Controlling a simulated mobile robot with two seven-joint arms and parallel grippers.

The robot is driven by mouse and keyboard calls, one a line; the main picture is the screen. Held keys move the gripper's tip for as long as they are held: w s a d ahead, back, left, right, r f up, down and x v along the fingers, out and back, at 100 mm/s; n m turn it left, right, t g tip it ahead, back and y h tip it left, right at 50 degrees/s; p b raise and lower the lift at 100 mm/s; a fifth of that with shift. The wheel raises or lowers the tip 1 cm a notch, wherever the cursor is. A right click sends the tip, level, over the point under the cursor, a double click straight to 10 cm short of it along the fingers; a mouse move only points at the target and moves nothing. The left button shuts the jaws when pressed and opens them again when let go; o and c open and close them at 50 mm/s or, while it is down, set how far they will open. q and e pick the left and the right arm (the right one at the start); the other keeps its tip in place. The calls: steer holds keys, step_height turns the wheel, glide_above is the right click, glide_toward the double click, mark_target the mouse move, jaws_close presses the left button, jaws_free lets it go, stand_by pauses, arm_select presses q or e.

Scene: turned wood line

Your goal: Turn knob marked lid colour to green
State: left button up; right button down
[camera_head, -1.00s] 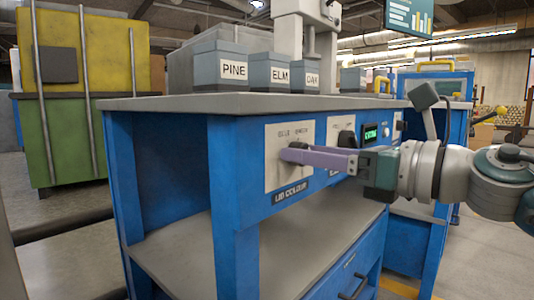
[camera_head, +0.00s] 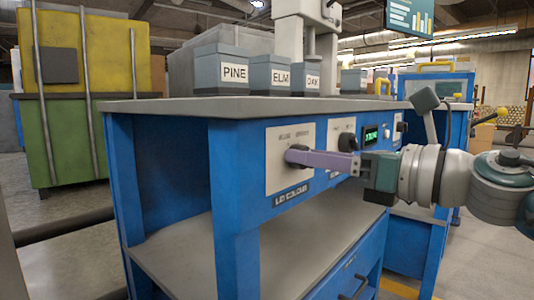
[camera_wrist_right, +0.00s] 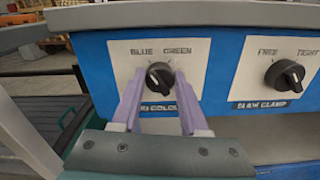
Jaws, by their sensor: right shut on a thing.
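The black lid colour knob (camera_head: 293,153) sits on a pale plate on the blue bench front, above a label reading LID COLOUR (camera_head: 291,194). In the right wrist view the knob (camera_wrist_right: 160,78) lies below the words BLUE, at left, and GREEN, at right. I cannot tell for sure which word its pointer faces. My right gripper (camera_head: 306,158) reaches in from the right with its purple fingers at the knob. In the wrist view the fingers (camera_wrist_right: 160,90) are on either side of the knob, shut on it. My left gripper is not in view.
A second knob (camera_wrist_right: 284,75), marked FREE and TIGHT, is to the right on the same panel. A small green display (camera_head: 371,135) is further right. Bins marked PINE (camera_head: 235,73), ELM (camera_head: 281,78) and OAK stand on the bench top (camera_head: 190,105). The shelf below is bare.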

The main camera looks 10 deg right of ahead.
steer(key=shift+d+m+p, duration=0.1)
steer(key=shift+m+p, duration=3.55)
steer(key=shift+m, duration=2.95)
steer(key=shift+f, duration=0.1)
steer(key=shift+c, duration=2.1)
jaws_free()
